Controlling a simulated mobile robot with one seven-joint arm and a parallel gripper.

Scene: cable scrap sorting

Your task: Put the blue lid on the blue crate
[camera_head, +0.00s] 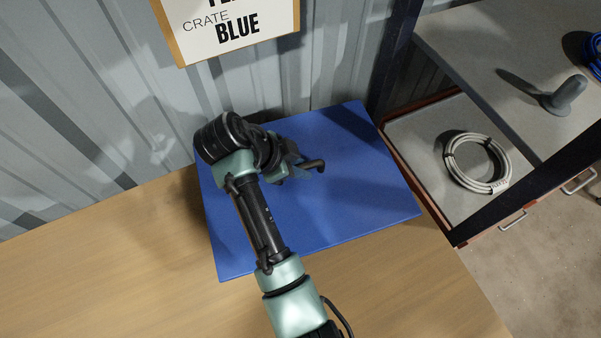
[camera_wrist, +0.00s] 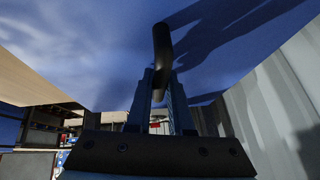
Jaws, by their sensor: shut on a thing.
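The blue lid (camera_head: 350,205) is a wide flat panel that appears roughly level over the wooden table, close to the metal wall. My gripper (camera_head: 300,165) is over its middle, partly hidden by my own arm. A dark handle (camera_head: 315,165) on the lid sticks out beside the fingers. In the wrist view, my gripper (camera_wrist: 162,80) is shut on this black handle (camera_wrist: 162,45), with the blue lid's surface (camera_wrist: 90,45) filling the upper part. No blue crate shows in the head view; I cannot tell whether it is beneath the lid.
A sign reading "CRATE BLUE" (camera_head: 235,25) hangs on the corrugated wall (camera_head: 90,100). The wooden table (camera_head: 120,260) is clear at left and front.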

